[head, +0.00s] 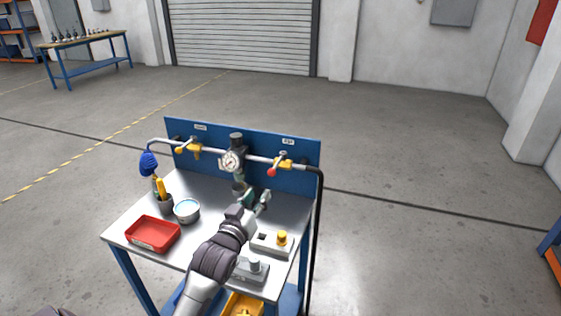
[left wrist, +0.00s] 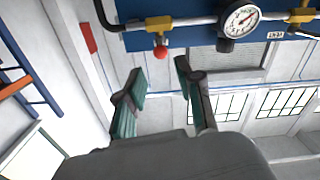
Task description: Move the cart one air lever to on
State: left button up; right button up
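A blue panel (head: 215,141) at the back of the cart carries a pipe with two lever valves and a round gauge (head: 231,160). The right valve has a yellow body and a red-tipped lever (head: 272,171); the left valve has a yellow-tipped lever (head: 181,150). My left gripper (head: 252,194) is open and empty, over the cart top in front of the panel. In the left wrist view, the red knob (left wrist: 161,52) is beyond the parted fingers (left wrist: 160,73), apart from them. My right gripper is not in view.
Floor around the cart is clear.

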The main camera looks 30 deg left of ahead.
pick_arm(q)
jog(key=p, duration=0.2)
send_near(274, 167)
jog(key=x, duration=0.3)
jog(key=shift+f, duration=0.1)
jog(key=x, duration=0.5)
jog(key=shift+w+a+f, duration=0.1)
jog(key=shift+w, duration=0.55)
jog(key=shift+w+a+f, duration=0.1)
jog(key=shift+w, duration=0.15)
jog(key=shift+c, duration=0.5)
grip_shut()
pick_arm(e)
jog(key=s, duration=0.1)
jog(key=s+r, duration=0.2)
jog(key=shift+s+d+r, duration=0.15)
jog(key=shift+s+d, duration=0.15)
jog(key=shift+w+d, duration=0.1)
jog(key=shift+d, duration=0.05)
